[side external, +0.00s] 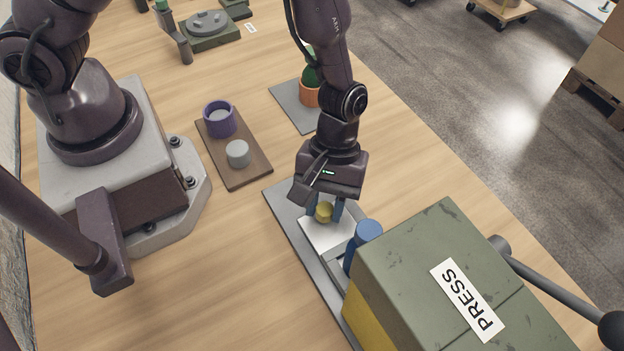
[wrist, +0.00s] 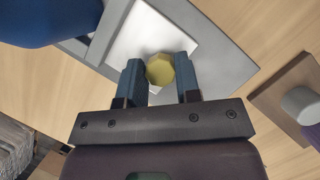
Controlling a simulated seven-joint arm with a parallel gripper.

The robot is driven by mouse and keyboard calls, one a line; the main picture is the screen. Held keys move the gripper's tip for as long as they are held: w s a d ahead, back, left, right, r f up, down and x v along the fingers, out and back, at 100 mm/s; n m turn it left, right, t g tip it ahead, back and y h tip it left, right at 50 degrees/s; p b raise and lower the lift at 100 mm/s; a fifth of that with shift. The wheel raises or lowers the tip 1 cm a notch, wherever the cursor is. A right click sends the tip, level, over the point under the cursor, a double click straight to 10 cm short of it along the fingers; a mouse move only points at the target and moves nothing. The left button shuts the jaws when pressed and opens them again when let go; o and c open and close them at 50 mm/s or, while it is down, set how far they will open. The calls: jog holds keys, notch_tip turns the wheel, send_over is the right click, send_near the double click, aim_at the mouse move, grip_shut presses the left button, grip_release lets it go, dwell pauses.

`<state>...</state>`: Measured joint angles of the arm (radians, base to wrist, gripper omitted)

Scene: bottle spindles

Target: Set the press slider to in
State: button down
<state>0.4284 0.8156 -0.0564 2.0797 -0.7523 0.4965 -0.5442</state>
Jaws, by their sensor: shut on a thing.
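The press (side external: 460,265) is a green and yellow box labelled PRESS at the lower right of the side view. Its slider is a white plate (side external: 322,236) on a grey base plate (side external: 286,213), sticking out from the press towards the upper left. The slider's yellow knob (side external: 324,212) stands near the plate's outer end. My gripper (side external: 325,209) is shut on the knob, pointing down. In the wrist view the knob (wrist: 160,70) sits between the two blue fingers. A blue cylinder (side external: 366,235) stands beside the press's near face; its lower part is partly hidden.
A lever (side external: 550,280) with a black ball sticks out right of the press. A brown board (side external: 236,172) with a purple cup (side external: 220,118) and a grey cylinder (side external: 238,153) lies to the left. A potted cactus (side external: 310,92) stands behind my gripper. Bare table lies left of the base plate.

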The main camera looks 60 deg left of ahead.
jog(key=d, duration=0.8)
jog(key=shift+w+d, duration=0.1)
jog(key=shift+d, duration=0.3)
jog(key=c, duration=0.9)
grip_release()
jog(key=shift+o, duration=0.4)
jog(key=shift+a+r, duration=0.1)
jog(key=shift+r, duration=0.05)
jog(key=v, duration=1.2)
jog(key=shift+r, duration=0.3)
